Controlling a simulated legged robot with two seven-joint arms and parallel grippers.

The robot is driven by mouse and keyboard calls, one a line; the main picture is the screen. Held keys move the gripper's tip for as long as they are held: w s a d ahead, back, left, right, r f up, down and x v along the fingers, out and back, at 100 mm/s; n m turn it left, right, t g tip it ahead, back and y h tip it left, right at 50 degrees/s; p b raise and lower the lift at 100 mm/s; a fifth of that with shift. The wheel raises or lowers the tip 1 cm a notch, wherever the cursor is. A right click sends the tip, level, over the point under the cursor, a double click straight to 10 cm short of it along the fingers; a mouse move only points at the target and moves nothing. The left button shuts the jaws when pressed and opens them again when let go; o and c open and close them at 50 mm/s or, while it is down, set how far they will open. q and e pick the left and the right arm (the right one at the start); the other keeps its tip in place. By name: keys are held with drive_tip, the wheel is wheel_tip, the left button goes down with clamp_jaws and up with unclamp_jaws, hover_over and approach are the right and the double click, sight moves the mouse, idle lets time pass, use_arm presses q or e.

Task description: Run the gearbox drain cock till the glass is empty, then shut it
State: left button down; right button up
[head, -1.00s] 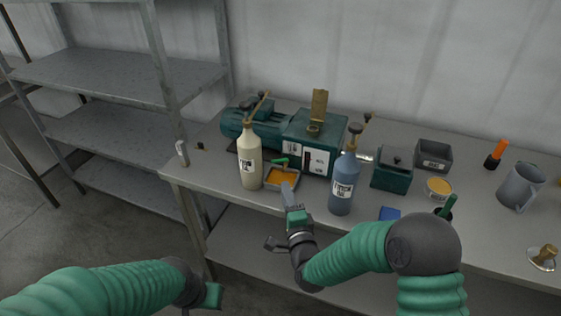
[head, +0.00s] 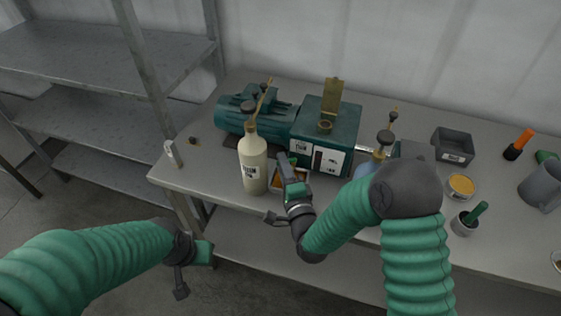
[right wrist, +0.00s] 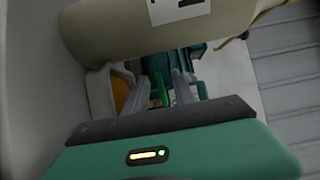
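The dark teal gearbox (head: 335,122) stands on the bench with a white-labelled front. A small dark sight glass (head: 317,160) shows there; I cannot read its level. The green drain cock handle (right wrist: 160,90) shows between my right gripper's fingers in the right wrist view; in the head view my gripper largely hides it. My right gripper (head: 285,168) is open, its fingers either side of the handle; contact cannot be told. A tray with orange liquid (right wrist: 120,92) lies beside the handle. My left gripper (head: 205,254) hangs low left, off the bench; its fingers are unclear.
A cream bottle (head: 253,165) stands close left of my right gripper. A blue bottle (head: 363,168) is partly behind my right arm. A grey bin (head: 453,147), a tin of orange stuff (head: 461,186) and a mug (head: 541,188) stand right. Shelving (head: 110,55) stands left.

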drive_tip(key=shift+d, duration=0.25)
drive_tip(key=shift+c, duration=0.9)
drive_tip(key=shift+w+d+f, duration=0.1)
drive_tip(key=shift+d, duration=0.05)
drive_tip(key=c, duration=0.5)
use_arm(q)
drive_tip(key=shift+d, duration=0.35)
use_arm(e)
drive_tip(key=shift+a, duration=0.25)
